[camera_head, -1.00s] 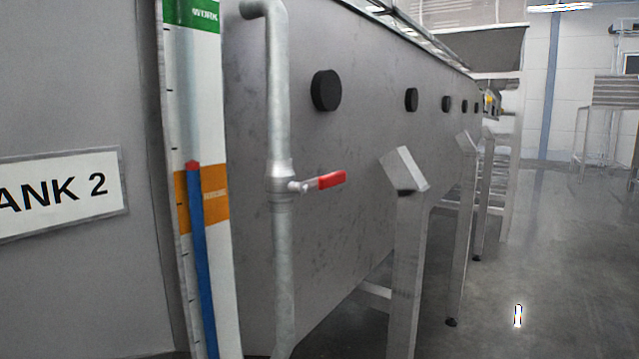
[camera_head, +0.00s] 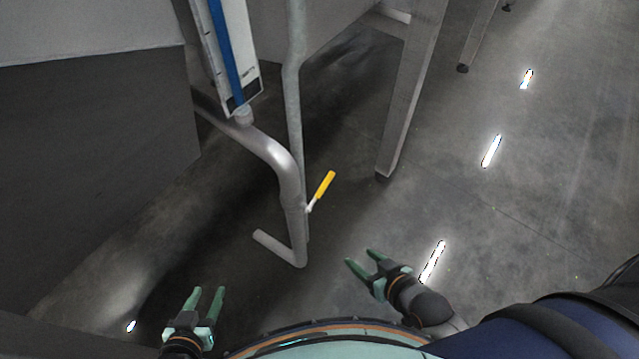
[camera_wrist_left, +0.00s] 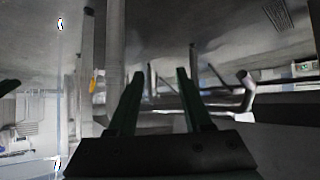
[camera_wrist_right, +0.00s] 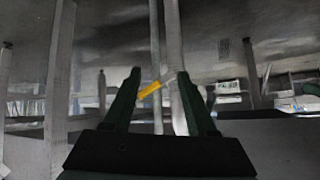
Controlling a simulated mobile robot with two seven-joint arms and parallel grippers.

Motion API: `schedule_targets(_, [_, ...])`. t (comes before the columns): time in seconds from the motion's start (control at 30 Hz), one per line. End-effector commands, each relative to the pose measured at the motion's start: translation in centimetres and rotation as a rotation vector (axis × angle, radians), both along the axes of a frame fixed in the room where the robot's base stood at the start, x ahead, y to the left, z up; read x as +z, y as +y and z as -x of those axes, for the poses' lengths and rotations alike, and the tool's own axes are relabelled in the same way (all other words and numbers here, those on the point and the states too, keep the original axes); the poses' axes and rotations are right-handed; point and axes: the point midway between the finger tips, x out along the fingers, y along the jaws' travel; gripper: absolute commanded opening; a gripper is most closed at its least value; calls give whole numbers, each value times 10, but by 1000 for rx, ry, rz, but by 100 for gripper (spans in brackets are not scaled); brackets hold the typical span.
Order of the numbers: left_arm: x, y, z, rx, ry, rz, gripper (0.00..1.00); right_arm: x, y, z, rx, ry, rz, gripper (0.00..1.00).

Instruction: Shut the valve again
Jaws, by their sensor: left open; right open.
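A valve with a yellow lever handle (camera_head: 325,185) sits on the grey drain pipe (camera_head: 290,190) below the tank. The lever sticks out sideways from the pipe, toward the upper right in the head view. My right gripper (camera_head: 361,258) is open and empty, apart from the lever and nearer to me. In the right wrist view the yellow lever (camera_wrist_right: 149,90) shows between the open fingers, some way beyond them. My left gripper (camera_head: 206,293) is open and empty, lower left of the pipe. The left wrist view shows the lever (camera_wrist_left: 93,84) left of its fingers.
A level gauge with a blue column (camera_head: 228,45) stands above the pipe bend. A thinner vertical pipe (camera_head: 294,95) runs down just behind the valve. A metal support leg (camera_head: 408,95) stands to the right. The floor (camera_head: 480,240) on the right is clear.

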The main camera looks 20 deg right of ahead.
Motion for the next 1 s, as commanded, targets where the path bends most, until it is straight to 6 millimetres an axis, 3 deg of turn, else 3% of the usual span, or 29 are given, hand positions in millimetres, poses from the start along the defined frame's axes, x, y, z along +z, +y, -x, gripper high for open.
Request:
schedule_targets(0.03, [-12,-1,-12,-9,-58,0,50,-21,-5,-11,-14,-12,-32,57])
schedule_targets(0.13, [-6,-4,-34,-28,-192,2,50,-37,-11,-32,-47,-33,-127,57])
schedule_targets(0.3, [15,-12,-62,-66,-428,10,50,-54,-22,-68,-90,-69,-300,57])
schedule_targets(0.47, [37,-20,-74,-102,-643,20,50,-62,-29,-98,-111,-99,-466,57])
schedule_targets(0.73, [70,-32,-68,-163,-968,43,50,-60,-36,-135,-104,-139,-723,57])
schedule_targets(1.0, [93,-43,-37,-226,-1263,72,50,-49,-41,-158,-55,-160,-957,57])
